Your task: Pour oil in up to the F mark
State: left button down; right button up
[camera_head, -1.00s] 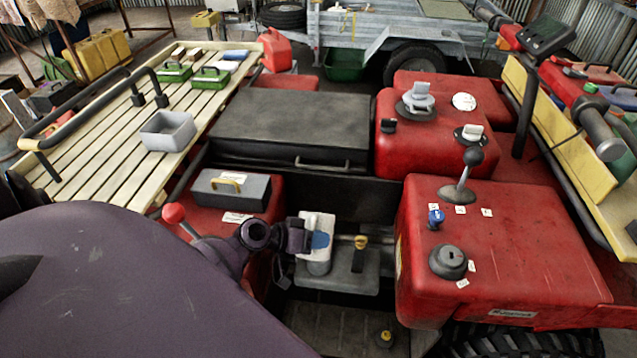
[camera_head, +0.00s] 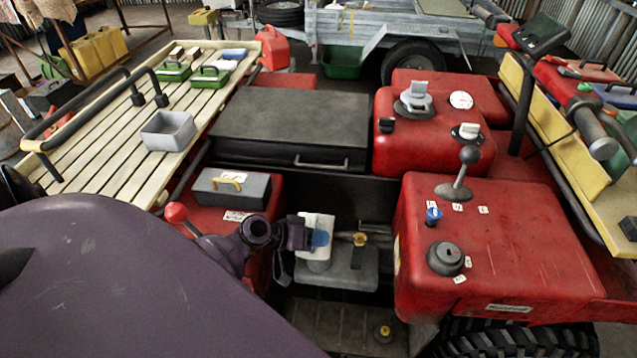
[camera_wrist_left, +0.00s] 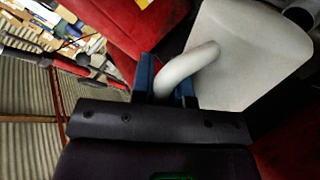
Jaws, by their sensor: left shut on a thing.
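A pale, whitish oil jug (camera_head: 318,222) is held low in the middle of the head view. My left gripper (camera_head: 308,238) is shut on the jug's curved handle. In the left wrist view the handle (camera_wrist_left: 185,66) passes between the blue finger pads, and the pale jug body (camera_wrist_left: 245,60) lies beyond. The jug's mouth and the oil are not clearly seen. Close to the jug's right is a grey block (camera_head: 345,270) with a yellow-topped cap or dipstick (camera_head: 360,240). Whether they touch is unclear. No F mark is readable. My right gripper is out of view.
A red bodywork box (camera_head: 490,240) with a lever and knobs stands right of the jug. A slatted rack (camera_head: 100,165) carries a grey tray. Another yellow cap (camera_head: 383,331) sits low on the floor.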

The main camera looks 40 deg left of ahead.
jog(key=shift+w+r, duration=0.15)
pick_arm(q)
jog(key=shift+s+d, duration=0.15)
jog(key=shift+s, duration=0.1)
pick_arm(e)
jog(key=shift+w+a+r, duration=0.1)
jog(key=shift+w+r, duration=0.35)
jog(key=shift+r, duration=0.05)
pick_arm(q)
jog(key=shift+d+r+p, duration=0.1)
jog(key=shift+d+p, duration=0.05)
jog(key=shift+p, duration=0.15)
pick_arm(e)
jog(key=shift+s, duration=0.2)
pick_arm(q)
jog(key=shift+s, duration=0.1)
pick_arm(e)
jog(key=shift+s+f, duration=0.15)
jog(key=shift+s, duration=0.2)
pick_arm(q)
jog(key=shift+g, duration=0.3)
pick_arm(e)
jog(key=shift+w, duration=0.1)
pick_arm(q)
jog(key=shift+s+n+p, duration=0.1)
jog(key=shift+n+p, duration=0.2)
jog(key=shift+f, duration=0.2)
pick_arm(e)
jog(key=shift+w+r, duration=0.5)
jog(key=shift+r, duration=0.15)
